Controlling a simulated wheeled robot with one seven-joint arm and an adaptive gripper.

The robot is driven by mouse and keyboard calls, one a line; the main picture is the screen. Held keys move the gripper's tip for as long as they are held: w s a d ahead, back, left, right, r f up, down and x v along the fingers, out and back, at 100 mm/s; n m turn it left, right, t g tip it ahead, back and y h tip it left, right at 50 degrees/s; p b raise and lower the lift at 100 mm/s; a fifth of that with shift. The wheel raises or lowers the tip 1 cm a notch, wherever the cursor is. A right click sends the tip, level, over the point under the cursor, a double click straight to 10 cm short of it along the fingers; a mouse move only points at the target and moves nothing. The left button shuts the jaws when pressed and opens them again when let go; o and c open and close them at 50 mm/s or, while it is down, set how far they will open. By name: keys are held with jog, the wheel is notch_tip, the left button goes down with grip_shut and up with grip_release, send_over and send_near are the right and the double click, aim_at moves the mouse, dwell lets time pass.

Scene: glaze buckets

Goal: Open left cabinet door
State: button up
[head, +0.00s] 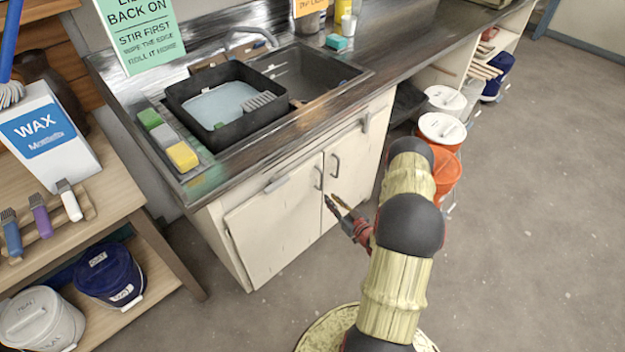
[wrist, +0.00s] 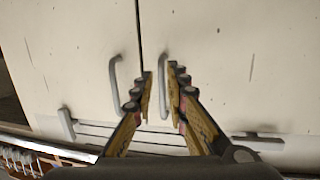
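The left cabinet door (head: 270,232) under the sink is closed, with a grey vertical handle (head: 318,178) near its inner edge. The right door (head: 352,160) is also closed, with its own handle (head: 335,165). My gripper (head: 337,204) is in front of the doors, open and empty. The wrist view is upside down, so the left door (wrist: 220,60) is on its right side. There my fingers (wrist: 160,78) point at the doors, and the left door's handle (wrist: 164,90) shows between them. I cannot tell whether they touch it or how deep it sits.
The counter (head: 225,180) with the sink overhangs above the doors. A wooden table (head: 120,195) with a wax box stands at the left. Orange buckets (head: 447,170) stand to the right of the cabinet. The floor (head: 530,220) on the right is clear.

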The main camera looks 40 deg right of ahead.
aim_at(322, 181)
jog(key=w+r, duration=0.1)
jog(key=w, duration=0.1)
jog(key=w+r+t+b, duration=0.1)
jog(key=w+r, duration=0.1)
jog(key=w, duration=0.1)
jog(key=w+d+r+t+b, duration=0.1)
jog(key=w, duration=0.2)
jog(key=shift+r, duration=0.2)
grip_shut()
jog(key=shift+s, duration=0.1)
dwell(0.8)
